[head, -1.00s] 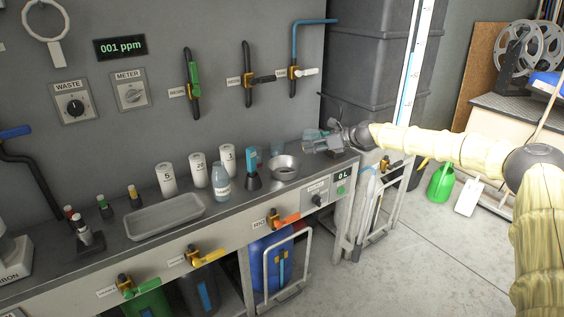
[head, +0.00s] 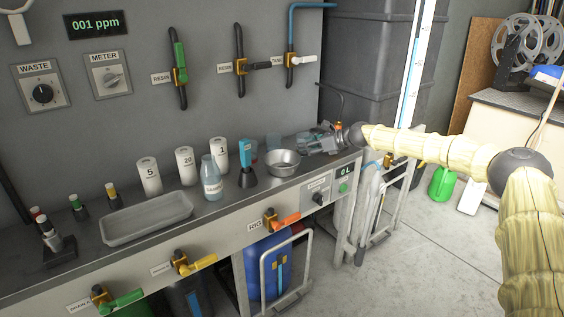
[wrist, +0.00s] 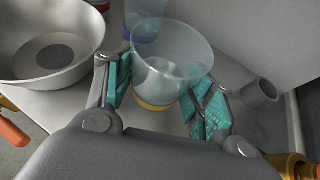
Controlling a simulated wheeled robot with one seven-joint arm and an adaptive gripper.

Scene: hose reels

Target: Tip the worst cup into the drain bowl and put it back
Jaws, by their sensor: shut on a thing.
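A clear cup with a yellow base (wrist: 172,50) stands upright between the teal pads of my gripper (wrist: 165,100) in the wrist view. My gripper is shut on it; what looks like clear liquid shows low inside. I cannot tell whether its base touches the bench. The steel drain bowl (wrist: 45,50) is just left of my gripper in the wrist view. In the head view my gripper (head: 318,142) is low over the bench's right end, right of the bowl (head: 283,163). A second clear cup with a blue base (wrist: 146,22) is behind the held one.
A blue-topped dark bottle (head: 247,165), a clear labelled bottle (head: 212,180) and several white numbered canisters (head: 185,163) stand left of the bowl. A grey tray (head: 147,218) lies further left. The wall rises close behind. A red-based item (wrist: 99,4) is partly cut off.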

